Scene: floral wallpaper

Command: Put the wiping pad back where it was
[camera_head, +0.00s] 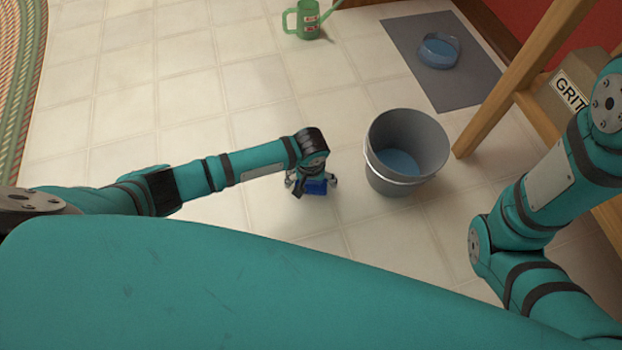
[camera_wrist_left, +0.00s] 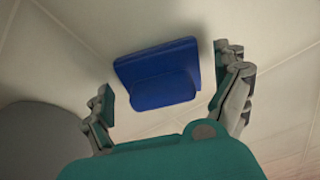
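The wiping pad (camera_head: 317,187) is a blue block with a smaller raised blue part. It shows under my left gripper (camera_head: 311,182), on the floor left of the grey bucket (camera_head: 376,176). In the left wrist view the pad (camera_wrist_left: 158,75) lies between the two spread fingers of the left gripper (camera_wrist_left: 170,88), with a gap on each side. That gripper is open and holds nothing. From the head, the wrist hides part of the pad. My right arm is at the right, but its gripper is out of sight.
The bucket holds bluish water. A green watering can (camera_head: 308,20) stands at the back. A wooden frame (camera_head: 490,105) and a GRIT box (camera_head: 572,85) are at the right. The tiled floor at left is clear.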

